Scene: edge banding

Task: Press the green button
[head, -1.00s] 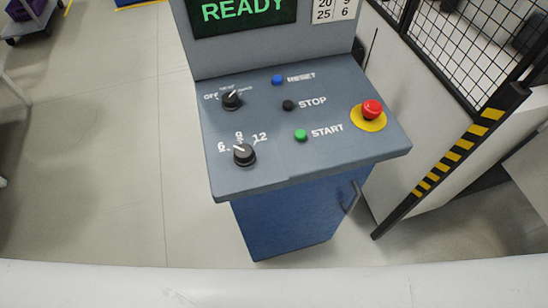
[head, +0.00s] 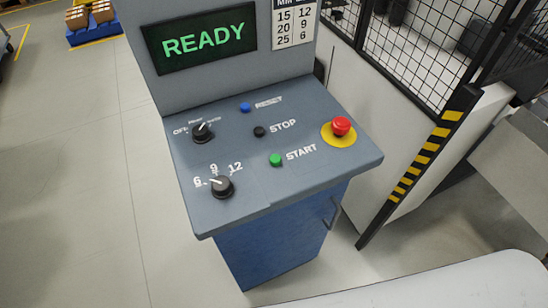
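The green button (head: 275,160) sits on the sloped grey control panel (head: 300,180), left of the white word START. A black STOP button (head: 260,131) and a blue RESET button (head: 245,107) are above it. A red mushroom button (head: 341,127) on a yellow disc is to its right. Two black knobs are at the panel's left, the upper one (head: 202,132) by OFF and the lower one (head: 222,187) by 6, 9, 12. The screen (head: 203,38) reads READY in green. Neither of my grippers shows in the head view.
A black mesh fence (head: 425,50) and a yellow-black striped post (head: 420,165) stand right of the console. The console's blue cabinet (head: 270,245) has a handle. A blue pallet with boxes (head: 93,30) is far at top left. The floor to the left is clear.

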